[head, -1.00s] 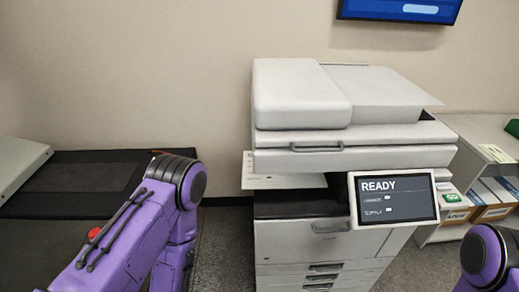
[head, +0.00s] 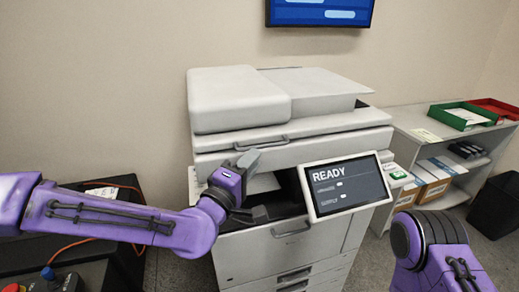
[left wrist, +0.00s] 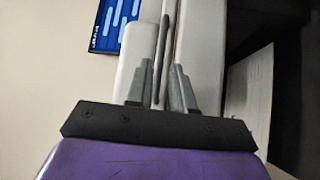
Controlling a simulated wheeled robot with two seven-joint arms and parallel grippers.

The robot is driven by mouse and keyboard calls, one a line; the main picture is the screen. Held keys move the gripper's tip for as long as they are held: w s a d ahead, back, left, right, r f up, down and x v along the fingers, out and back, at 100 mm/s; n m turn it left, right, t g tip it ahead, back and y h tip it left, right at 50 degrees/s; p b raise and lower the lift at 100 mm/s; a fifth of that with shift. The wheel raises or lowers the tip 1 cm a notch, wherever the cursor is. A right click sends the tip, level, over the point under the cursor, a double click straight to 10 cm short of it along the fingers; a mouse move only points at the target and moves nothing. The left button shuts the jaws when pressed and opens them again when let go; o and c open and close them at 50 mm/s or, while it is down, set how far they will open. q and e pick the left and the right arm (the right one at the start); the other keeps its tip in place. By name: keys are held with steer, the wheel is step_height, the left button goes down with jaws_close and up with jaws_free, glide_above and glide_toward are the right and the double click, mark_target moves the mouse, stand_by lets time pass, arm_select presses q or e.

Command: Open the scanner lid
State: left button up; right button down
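The scanner lid (head: 300,126) is the pale upper part of the white printer, under the bulky document feeder (head: 236,97), and looks closed. A grey bar handle (head: 261,144) runs along its front edge. My left gripper (head: 252,187) is open and empty in front of the printer, its fingers one above the other, a little below and before the handle. In the left wrist view the handle (left wrist: 161,60) lines up between the two spread fingers (left wrist: 160,88); contact does not show. My right arm shows at lower right, but its gripper is out of frame.
The tilted READY touchscreen (head: 345,187) juts out right of my left gripper. A shelf (head: 405,125) with green (head: 464,116) and red (head: 497,108) trays stands at right, beside a black bin (head: 496,205). A wall monitor (head: 320,12) hangs above.

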mark_target(264, 147)
arm_select(q)
steer(key=p+x, duration=0.1)
steer(key=x, duration=0.3)
steer(key=shift+w+d, duration=0.15)
steer(key=shift+w, duration=0.15)
jaws_close()
stand_by(1.1)
